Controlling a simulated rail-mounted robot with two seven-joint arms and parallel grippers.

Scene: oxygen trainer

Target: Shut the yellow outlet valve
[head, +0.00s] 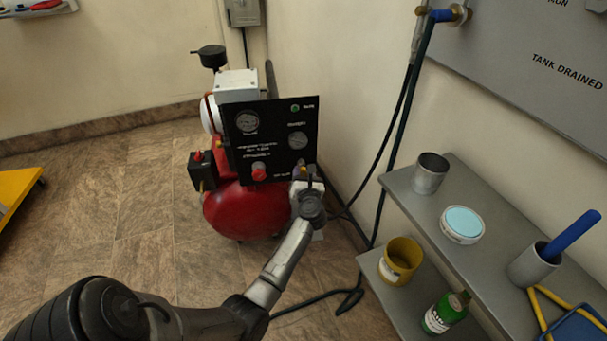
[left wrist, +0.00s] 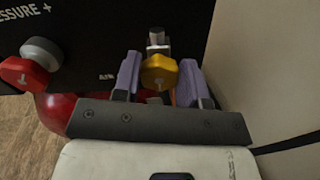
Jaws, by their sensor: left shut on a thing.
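The panel is on the red compressor tank (head: 240,211). My right gripper is in neither view.
A red knob (left wrist: 27,72) sits left of the gripper. A wall stands close on the right. A grey shelf (head: 478,208) holds a metal cup (head: 430,172), a yellow tin (head: 400,260) and a green bottle (head: 446,312). Hoses hang beside the compressor. Open floor lies left.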

